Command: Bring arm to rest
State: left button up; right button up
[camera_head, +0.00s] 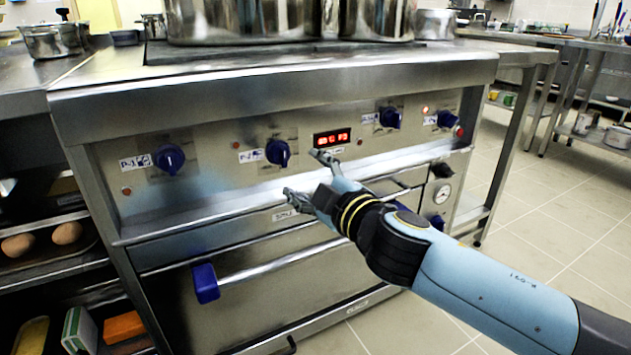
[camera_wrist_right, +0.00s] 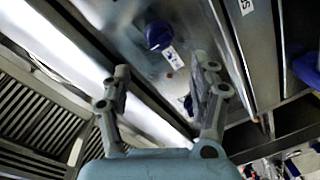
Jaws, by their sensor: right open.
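My right gripper (camera_head: 303,176) is open and empty in front of the stove's steel control panel (camera_head: 215,165). Its fingers point left in the head view, below and left of the red display (camera_head: 332,137). In the right wrist view the two fingers (camera_wrist_right: 162,92) stand apart with nothing between them. A blue knob (camera_wrist_right: 159,36) shows beyond them. My right arm (camera_head: 480,290) reaches in from the lower right. My left gripper is not in view.
Blue knobs (camera_head: 278,152) line the panel. The oven door has a bar handle with a blue end (camera_head: 205,283). Large steel pots (camera_head: 245,20) stand on the stove top. A shelf with eggs (camera_head: 67,233) is at left. Tiled floor (camera_head: 545,220) is open at right.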

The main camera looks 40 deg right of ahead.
jog(key=shift+v, duration=1.15)
